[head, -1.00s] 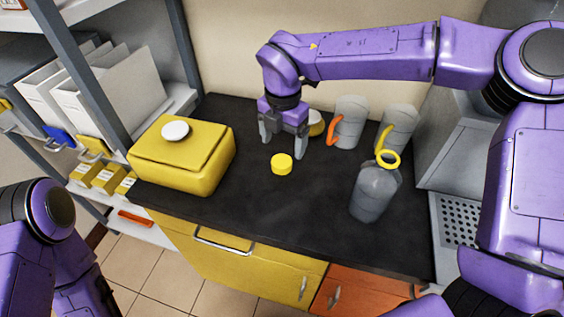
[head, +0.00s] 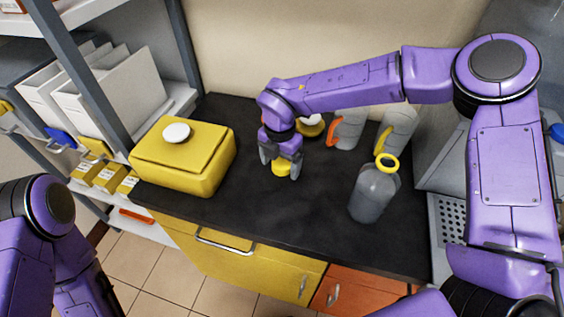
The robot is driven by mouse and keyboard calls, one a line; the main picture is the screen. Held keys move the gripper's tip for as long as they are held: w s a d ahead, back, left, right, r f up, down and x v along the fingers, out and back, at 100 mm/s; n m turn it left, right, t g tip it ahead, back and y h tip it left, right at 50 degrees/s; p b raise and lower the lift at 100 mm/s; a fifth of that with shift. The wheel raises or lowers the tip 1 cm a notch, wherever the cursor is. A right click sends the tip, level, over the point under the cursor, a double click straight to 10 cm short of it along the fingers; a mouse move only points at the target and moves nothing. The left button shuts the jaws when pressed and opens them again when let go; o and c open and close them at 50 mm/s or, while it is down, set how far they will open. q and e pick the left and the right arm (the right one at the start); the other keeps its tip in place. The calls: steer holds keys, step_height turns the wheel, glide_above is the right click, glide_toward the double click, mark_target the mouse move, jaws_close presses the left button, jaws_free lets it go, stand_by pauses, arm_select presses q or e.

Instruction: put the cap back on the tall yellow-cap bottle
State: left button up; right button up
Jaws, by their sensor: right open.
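The tall bottle (head: 374,194) is grey and stands upright on the right part of the black countertop. A yellow ring (head: 387,161) is around its neck and the top looks open. A small yellow cap (head: 281,168) lies on the counter left of the bottle. My right gripper (head: 280,172) points down over the cap with its open fingers on either side of it. The fingers partly hide the cap, and I cannot tell whether they touch it. My left arm shows at the lower left, but its gripper is not in view.
A yellow box (head: 184,167) with a white knob sits on the left of the counter. Two grey containers with an orange (head: 334,133) and a yellow handle (head: 385,140) stand at the back, near a white-and-yellow item (head: 311,126). The counter's front middle is clear.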

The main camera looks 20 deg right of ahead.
steer(key=shift+c, duration=0.3)
steer(key=c, duration=1)
steer(key=shift+c, duration=0.2)
steer(key=shift+r+b, duration=0.4)
steer(key=shift+r, duration=0.3)
steer(key=s+a+r+b, duration=0.3)
steer(key=s+r+b, duration=0.1)
steer(key=s+r, duration=0.7)
steer(key=s, duration=0.2)
steer(key=shift+s+a+r, duration=0.15)
steer(key=shift+s+r, duration=0.2)
